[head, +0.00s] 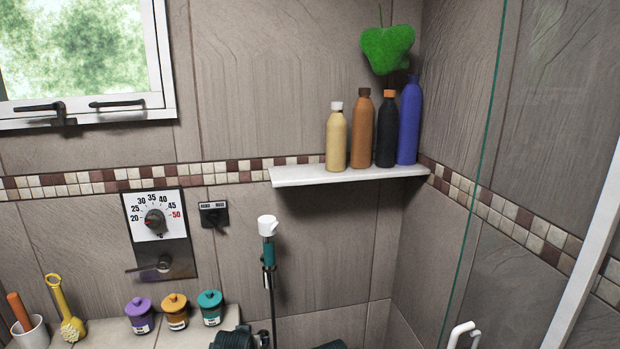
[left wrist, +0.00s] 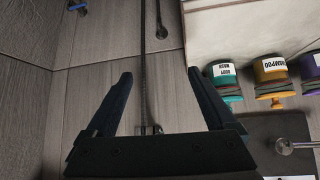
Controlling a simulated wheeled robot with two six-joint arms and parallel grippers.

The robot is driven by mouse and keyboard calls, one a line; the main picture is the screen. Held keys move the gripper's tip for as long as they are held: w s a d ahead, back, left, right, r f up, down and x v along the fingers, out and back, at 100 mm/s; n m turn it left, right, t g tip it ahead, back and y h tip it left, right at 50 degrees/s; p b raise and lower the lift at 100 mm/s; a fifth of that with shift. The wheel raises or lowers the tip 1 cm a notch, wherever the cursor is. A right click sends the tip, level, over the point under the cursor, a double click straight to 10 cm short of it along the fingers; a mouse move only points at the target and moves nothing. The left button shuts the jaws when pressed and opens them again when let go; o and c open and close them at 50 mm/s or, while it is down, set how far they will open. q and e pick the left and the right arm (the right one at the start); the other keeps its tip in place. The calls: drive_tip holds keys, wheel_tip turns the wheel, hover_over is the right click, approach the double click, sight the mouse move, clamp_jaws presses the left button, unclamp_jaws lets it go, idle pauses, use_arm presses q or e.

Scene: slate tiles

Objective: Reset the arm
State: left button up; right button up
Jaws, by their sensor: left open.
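My left gripper (left wrist: 159,76) shows in the left wrist view with its two dark fingers spread wide apart. Nothing is between the fingers; the tiled wall and a thin dark shower hose (left wrist: 143,60) lie behind the gap. In the head view, dark parts show at the bottom edge, cut off by the frame, and I cannot make out a gripper there. My right gripper is in neither view.
A ledge holds purple (head: 139,316), orange (head: 174,311) and teal (head: 210,308) jars. A white shelf (head: 345,174) bears several bottles.

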use_arm(q)
drive_tip(key=s+d+f+m+g, duration=0.1)
drive_tip(key=s+d+g, duration=0.2)
drive_tip(key=s, duration=0.3)
drive_tip(key=s+d+f+m+g, duration=0.2)
drive_tip(key=s+d+g, duration=0.1)
drive_tip(key=s, duration=0.3)
drive_tip(key=s+d+f+m+g+y, duration=0.1)
drive_tip(key=s+d+f+g, duration=0.1)
drive_tip(key=s, duration=0.4)
drive_tip(key=shift+s+d+f+m+g+p, duration=0.2)
drive_tip(key=shift+d+m+g+p, duration=0.15)
drive_tip(key=shift+d+g, duration=0.4)
